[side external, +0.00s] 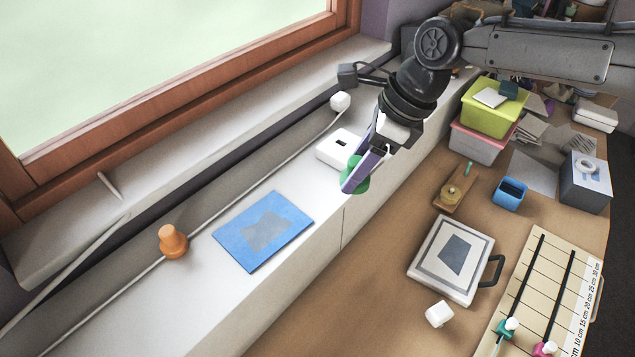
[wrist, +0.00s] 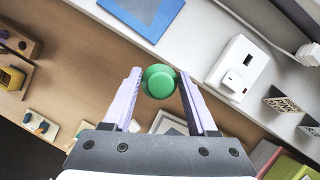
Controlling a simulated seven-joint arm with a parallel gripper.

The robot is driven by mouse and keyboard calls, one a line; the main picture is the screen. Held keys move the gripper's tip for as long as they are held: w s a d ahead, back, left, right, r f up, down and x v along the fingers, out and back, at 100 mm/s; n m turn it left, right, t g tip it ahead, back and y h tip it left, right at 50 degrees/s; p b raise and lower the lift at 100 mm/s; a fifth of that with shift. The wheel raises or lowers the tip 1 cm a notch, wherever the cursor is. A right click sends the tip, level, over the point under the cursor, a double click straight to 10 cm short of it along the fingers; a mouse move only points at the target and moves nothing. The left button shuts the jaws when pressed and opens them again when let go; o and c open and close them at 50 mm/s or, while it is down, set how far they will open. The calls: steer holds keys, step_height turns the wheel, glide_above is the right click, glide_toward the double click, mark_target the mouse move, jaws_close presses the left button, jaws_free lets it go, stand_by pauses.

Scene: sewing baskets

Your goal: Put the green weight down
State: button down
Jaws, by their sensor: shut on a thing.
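The green weight (wrist: 159,82) is held between the two fingers of my gripper (wrist: 157,83), which is shut on it. In the side external view the green weight (side external: 352,174) shows partly behind the fingers of my gripper (side external: 358,178). The gripper appears to be above the white ledge near its front edge. How high the weight hangs is hard to tell. A similar orange weight (side external: 173,241) stands upright on the ledge at left. A blue mat with a grey shape (side external: 236,244) lies on the ledge between them, also seen in the wrist view (wrist: 166,8).
A white socket box (side external: 337,146) sits on the ledge behind my gripper. On the wooden desk below are a white framed board with a dark shape (side external: 430,265), a white cube (side external: 439,314), a blue cup (side external: 510,194) and a ruled board (side external: 562,262). Stacked boxes (side external: 490,107) stand further back.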

steer(key=w+a+f, duration=0.1)
steer(key=w+f, duration=0.1)
steer(key=w+a+f, duration=0.4)
steer(key=f, duration=0.1)
steer(key=shift+a+f, duration=0.1)
steer(key=shift+a, duration=0.05)
steer(key=shift+f, duration=1.5)
steer(key=shift+f, duration=0.1)
steer(key=shift+c, duration=1)
jaws_free()
steer(key=shift+f, duration=0.1)
steer(key=v, duration=1.2)
